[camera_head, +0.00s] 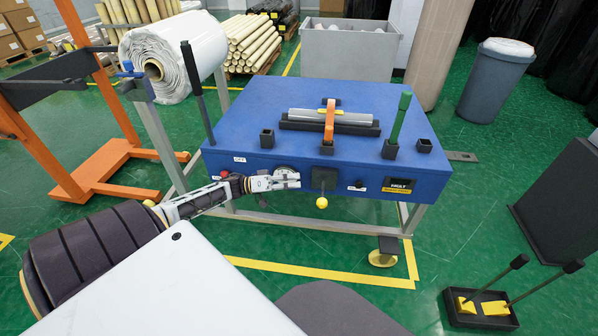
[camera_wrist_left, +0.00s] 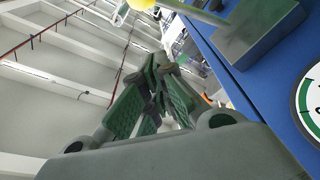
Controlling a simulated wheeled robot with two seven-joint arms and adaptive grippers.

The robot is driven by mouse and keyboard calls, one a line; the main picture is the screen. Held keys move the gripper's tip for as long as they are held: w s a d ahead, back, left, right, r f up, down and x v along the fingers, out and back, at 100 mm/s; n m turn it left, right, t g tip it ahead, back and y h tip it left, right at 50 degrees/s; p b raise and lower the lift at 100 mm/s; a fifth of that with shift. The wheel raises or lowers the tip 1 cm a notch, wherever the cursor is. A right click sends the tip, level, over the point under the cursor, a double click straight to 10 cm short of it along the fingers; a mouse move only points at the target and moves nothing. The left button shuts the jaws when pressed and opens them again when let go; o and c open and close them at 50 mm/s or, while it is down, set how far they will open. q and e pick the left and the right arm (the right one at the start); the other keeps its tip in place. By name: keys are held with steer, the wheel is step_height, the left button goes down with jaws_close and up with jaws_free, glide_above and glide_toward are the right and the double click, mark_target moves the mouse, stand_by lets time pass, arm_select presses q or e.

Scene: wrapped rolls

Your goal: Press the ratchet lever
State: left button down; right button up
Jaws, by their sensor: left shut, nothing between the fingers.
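A short lever with a yellow ball knob (camera_head: 322,203) sticks out of a dark block (camera_head: 324,178) on the front face of the blue bench. In the left wrist view the knob (camera_wrist_left: 140,4) is cut by the top edge, with its rod running to a grey block (camera_wrist_left: 258,32). My left gripper (camera_head: 298,180) is shut and empty. It is in front of the bench's front face, just left of the dark block and a little above the knob. Its green fingertips (camera_wrist_left: 165,72) meet in the left wrist view and look apart from the lever. My right gripper is not in view.
The blue bench (camera_head: 250,110) carries an orange clamp (camera_head: 330,120), a tall black handle (camera_head: 198,92) and a green handle (camera_head: 400,120). A round dial (camera_head: 284,173) is partly behind my left gripper. A "FAULT" display (camera_head: 398,184) is at right. An orange frame (camera_head: 110,165) stands left.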

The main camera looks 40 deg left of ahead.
arm_select(q)
steer(key=r+b, duration=0.1)
glide_above(323, 192)
steer(key=v, duration=0.3)
steer(key=shift+s+d+f+b, duration=0.7)
steer(key=shift+d+f+b, duration=0.15)
steer(key=shift+d+f, duration=0.15)
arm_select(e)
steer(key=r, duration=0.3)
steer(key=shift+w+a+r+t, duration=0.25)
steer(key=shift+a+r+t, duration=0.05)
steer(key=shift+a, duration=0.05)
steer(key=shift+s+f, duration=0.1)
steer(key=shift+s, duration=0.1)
arm_select(q)
steer(key=shift+s+f, duration=0.1)
steer(key=shift+f, duration=0.15)
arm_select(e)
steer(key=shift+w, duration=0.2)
